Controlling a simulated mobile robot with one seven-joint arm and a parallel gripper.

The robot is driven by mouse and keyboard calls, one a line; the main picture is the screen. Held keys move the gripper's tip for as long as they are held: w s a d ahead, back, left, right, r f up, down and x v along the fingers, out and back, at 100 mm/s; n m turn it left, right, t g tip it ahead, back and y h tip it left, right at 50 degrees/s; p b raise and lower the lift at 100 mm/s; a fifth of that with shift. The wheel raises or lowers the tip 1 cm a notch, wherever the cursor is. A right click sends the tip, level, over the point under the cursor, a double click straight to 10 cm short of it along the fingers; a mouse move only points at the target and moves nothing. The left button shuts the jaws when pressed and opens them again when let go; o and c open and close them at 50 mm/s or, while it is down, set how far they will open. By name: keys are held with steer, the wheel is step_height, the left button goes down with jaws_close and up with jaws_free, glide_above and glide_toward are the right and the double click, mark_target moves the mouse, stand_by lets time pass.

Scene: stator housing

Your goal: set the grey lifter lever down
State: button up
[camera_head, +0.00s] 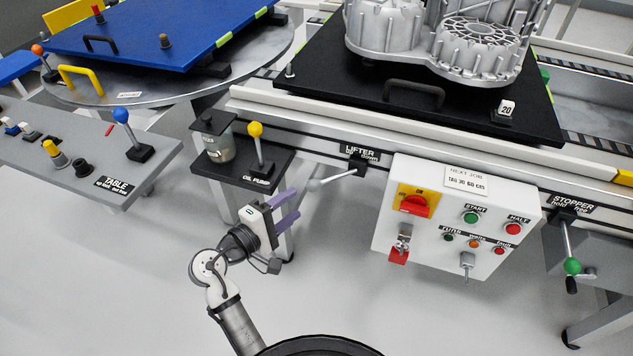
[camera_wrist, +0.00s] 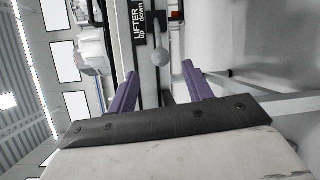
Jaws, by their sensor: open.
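The grey lifter lever (camera_head: 338,179) sticks out from its black mount under the LIFTER label (camera_head: 361,154) on the conveyor's front rail. Its rod slants left and slightly down in the head view, ending in a round grey knob (camera_head: 315,186). My gripper (camera_head: 294,206) is open, its two purple fingers pointing toward the knob from the lower left. In the wrist view, the knob (camera_wrist: 160,57) shows between and just beyond the fingertips of my gripper (camera_wrist: 160,70). I cannot tell whether the fingers reach around it. Nothing is held.
The oil pump stand (camera_head: 240,168) with a yellow-knobbed lever (camera_head: 256,132) is just above my gripper. A white control box (camera_head: 455,220) hangs right of the lever. The stopper lever (camera_head: 569,245) is farther right. The floor below the lifter lever is clear.

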mark_target(316, 186)
steer(key=b+x, duration=0.2)
steer(key=x, duration=0.9)
jaws_close()
